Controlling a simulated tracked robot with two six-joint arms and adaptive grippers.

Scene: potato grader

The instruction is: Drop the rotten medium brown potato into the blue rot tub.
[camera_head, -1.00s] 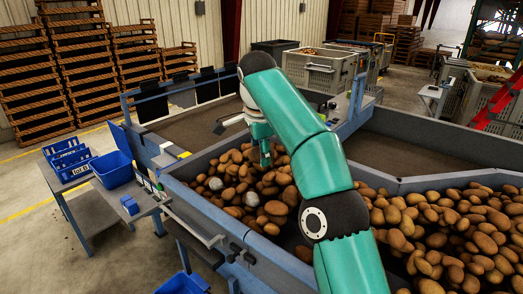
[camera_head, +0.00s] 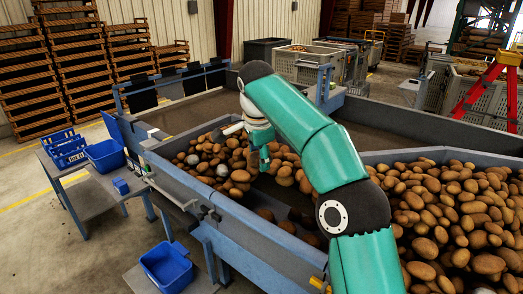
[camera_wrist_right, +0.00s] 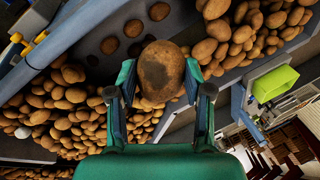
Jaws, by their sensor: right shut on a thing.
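The brown potato (camera_wrist_right: 161,72) sits between the fingers of my right gripper (camera_wrist_right: 160,88) in the right wrist view. It has darker patches on its skin. My right gripper is shut on it. In the head view the right gripper (camera_head: 262,158) is over the grader's potato bed, and the held potato is hard to make out there. A blue tub (camera_head: 167,268) stands low in front of the grader. Another blue tub (camera_head: 106,156) is on the grey side table. I cannot read which is the rot tub. My left gripper is not in view.
Many loose potatoes (camera_head: 445,215) fill the bed at right. The grader's blue-grey side wall (camera_head: 235,232) runs between the bed and the low tub. Blue crates (camera_head: 66,150) and a small blue box (camera_head: 121,186) are on the table. A red ladder (camera_head: 490,90) stands at right.

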